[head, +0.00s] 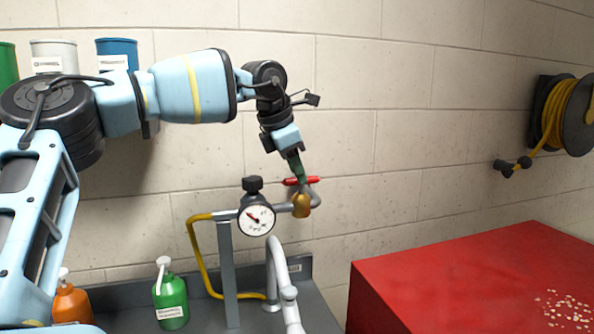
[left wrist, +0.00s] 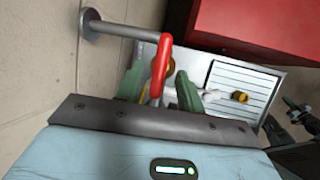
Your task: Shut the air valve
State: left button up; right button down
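The air valve has a red handle (head: 312,180) above a brass body (head: 302,206), on a grey pipe to the right of a round gauge (head: 257,219). The handle lies roughly level along the wall. My left gripper (head: 300,180) reaches down to the handle from above. In the left wrist view, the red handle (left wrist: 160,66) lies between the two green fingers of my left gripper (left wrist: 158,88). The fingers stand apart, with a gap visible on each side of the handle. Whether a finger touches it is not clear.
A red cabinet (head: 450,280) stands at the right. A green bottle (head: 171,297), an orange bottle (head: 71,303) and a white curved tap (head: 278,270) stand on the counter. A yellow hose (head: 199,252) runs left of the gauge. A hose reel (head: 565,112) hangs on the wall.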

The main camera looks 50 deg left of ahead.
pick_arm(q)
jog(key=shift+w+f, duration=0.2)
jog(key=shift+f, duration=0.25)
pick_arm(e)
jog(key=shift+w, duration=0.35)
jog(key=shift+r, duration=0.1)
